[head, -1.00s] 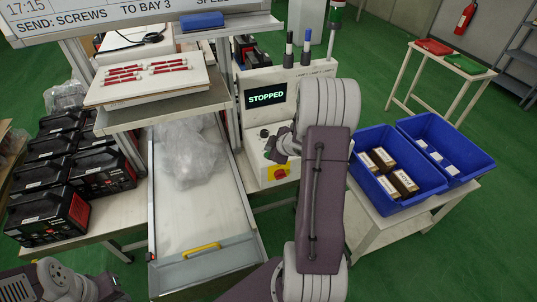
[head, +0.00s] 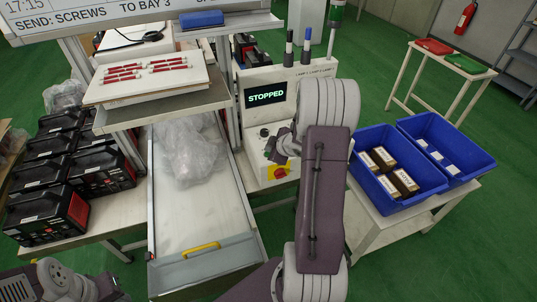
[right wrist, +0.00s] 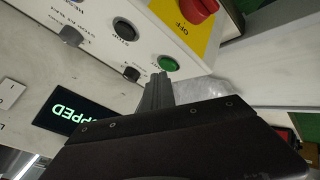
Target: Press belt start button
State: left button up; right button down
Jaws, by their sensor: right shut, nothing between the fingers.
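The white control panel (head: 284,110) stands right of the conveyor, and its screen (head: 266,95) reads STOPPED. In the right wrist view the panel appears upside down. A green button (right wrist: 168,64) shows there, with a black button (right wrist: 125,29) marked STOP beside it. My right gripper (right wrist: 160,78) is shut and empty, its tips just short of the green button in the picture; I cannot tell whether they touch. In the head view the right gripper (head: 272,150) is in front of the panel and hides part of it. My left arm shows at bottom left, its gripper out of view.
A red knob on a yellow plate (right wrist: 188,28) is close to the green button. The conveyor (head: 200,215) holds a clear plastic bag (head: 188,150). Blue bins (head: 395,185) stand on a table at right. A shelf with red-marked items (head: 150,80) is at left.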

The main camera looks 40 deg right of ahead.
jog(key=shift+f+b, duration=0.3)
jog(key=shift+f, duration=0.2)
dwell(0.5)
dwell(0.3)
jog(key=shift+r+p, duration=0.85)
jog(key=shift+p, duration=0.05)
notch_tip(320, 180, up, 5)
jog(key=p, duration=0.5)
jog(key=shift+r, duration=0.1)
dwell(0.4)
